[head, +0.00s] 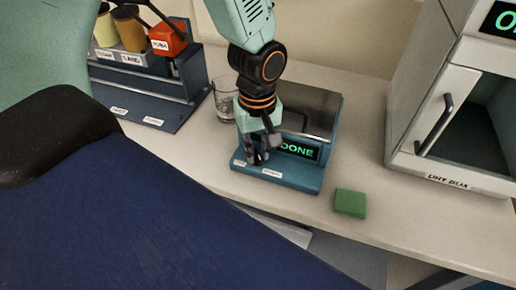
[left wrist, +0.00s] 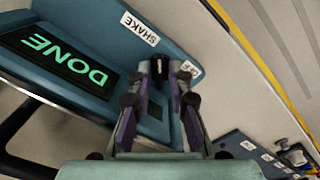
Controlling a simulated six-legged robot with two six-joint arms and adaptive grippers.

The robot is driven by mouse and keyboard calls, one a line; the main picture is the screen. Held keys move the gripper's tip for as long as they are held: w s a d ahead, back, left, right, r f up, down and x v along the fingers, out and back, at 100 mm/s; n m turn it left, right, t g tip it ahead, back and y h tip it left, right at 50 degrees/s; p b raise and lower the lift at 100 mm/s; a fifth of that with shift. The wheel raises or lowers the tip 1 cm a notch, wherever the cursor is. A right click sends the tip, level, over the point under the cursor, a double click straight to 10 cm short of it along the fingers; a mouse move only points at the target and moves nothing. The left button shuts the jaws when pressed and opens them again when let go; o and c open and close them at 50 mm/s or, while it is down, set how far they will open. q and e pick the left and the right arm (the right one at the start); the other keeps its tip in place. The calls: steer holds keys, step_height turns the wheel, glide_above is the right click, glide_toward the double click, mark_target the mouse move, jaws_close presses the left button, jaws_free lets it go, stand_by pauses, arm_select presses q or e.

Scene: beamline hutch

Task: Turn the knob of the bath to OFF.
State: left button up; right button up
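The bath (head: 327,110) is a blue box with a grey top on the bench, and its green display (head: 298,149) reads DONE. In the left wrist view the display (left wrist: 58,62) shows at the left, beside a SHAKE label (left wrist: 140,28) and a partly hidden OFF label (left wrist: 191,68). The knob (left wrist: 160,68) is a small dark piece between the fingertips of my left gripper (left wrist: 161,76). The fingers stand on both sides of it; whether they press on it is not clear. In the head view my left gripper (head: 258,155) points down at the bath's front left and hides the knob. My right gripper is not in view.
A glass beaker (head: 225,98) stands close behind-left of the bath. A green block (head: 350,203) lies at its front right. A white cabinet (head: 430,130) with a handle stands at the right, and a blue rack (head: 150,95) with containers at the left.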

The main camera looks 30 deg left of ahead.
arm_select(q)
steer(key=shift+s+d+r, duration=0.15)
steer(key=shift+d+r, duration=0.05)
steer(key=shift+d, duration=0.05)
steer(key=shift+w+a+f, duration=0.25)
steer(key=shift+a, duration=0.1)
jaws_close()
steer(key=shift+s, duration=0.1)
